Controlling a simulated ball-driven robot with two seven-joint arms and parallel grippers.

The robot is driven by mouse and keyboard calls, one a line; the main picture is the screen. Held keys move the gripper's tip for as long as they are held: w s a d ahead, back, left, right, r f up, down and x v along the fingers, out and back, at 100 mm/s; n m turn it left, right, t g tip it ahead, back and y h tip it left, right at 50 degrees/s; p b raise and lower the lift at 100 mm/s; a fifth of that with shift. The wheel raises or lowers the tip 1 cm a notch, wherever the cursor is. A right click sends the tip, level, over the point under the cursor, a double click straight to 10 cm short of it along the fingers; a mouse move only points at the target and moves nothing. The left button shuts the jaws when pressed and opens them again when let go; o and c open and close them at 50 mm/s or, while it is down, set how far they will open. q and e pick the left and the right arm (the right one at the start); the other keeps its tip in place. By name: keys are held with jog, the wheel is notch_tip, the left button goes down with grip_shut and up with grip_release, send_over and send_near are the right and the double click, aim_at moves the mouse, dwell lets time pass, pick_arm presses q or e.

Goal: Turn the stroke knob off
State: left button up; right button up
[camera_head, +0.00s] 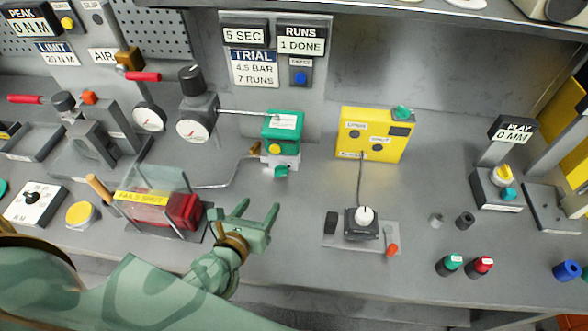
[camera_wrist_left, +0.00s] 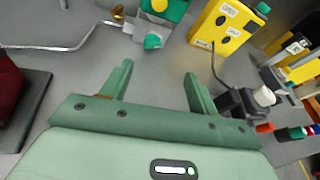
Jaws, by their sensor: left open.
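No readable label in view says "stroke". A white round knob (camera_head: 366,215) sits on a small black box on a grey plate at middle right; it also shows at the right of the left wrist view (camera_wrist_left: 263,96). A cable runs from that box to a yellow box (camera_head: 350,130) with small labels too fine to read, also in the left wrist view (camera_wrist_left: 222,30). My left gripper (camera_head: 258,210) is open and empty, over the bench left of the white knob and apart from it. In the left wrist view its fingers (camera_wrist_left: 158,72) have bare bench between them. My right gripper does not show.
A green block (camera_head: 283,124) with a teal knob (camera_head: 281,171) stands beyond my left gripper. A red part (camera_head: 182,211) behind a clear shield is to its left. An orange piece (camera_head: 392,249) lies by the black box. Bare bench separates gripper and box.

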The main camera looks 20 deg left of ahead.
aim_at(280, 174)
pick_arm(q)
jog(key=n, duration=0.3)
jog(key=shift+s+a+f+g+y, duration=0.1)
jog(key=shift+a+f+g+y, duration=0.1)
jog(key=shift+f+g+y, duration=0.15)
jog(key=shift+w+f+n, duration=0.1)
jog(key=shift+w+n, duration=0.15)
jog(key=shift+n, duration=0.05)
jog(key=b+x, duration=0.1)
jog(key=x, duration=1.4)
jog(key=shift+f+b, duration=0.1)
jog(key=shift+b, duration=0.2)
jog(key=shift+w+f, duration=0.1)
jog(key=shift+w, duration=0.25)
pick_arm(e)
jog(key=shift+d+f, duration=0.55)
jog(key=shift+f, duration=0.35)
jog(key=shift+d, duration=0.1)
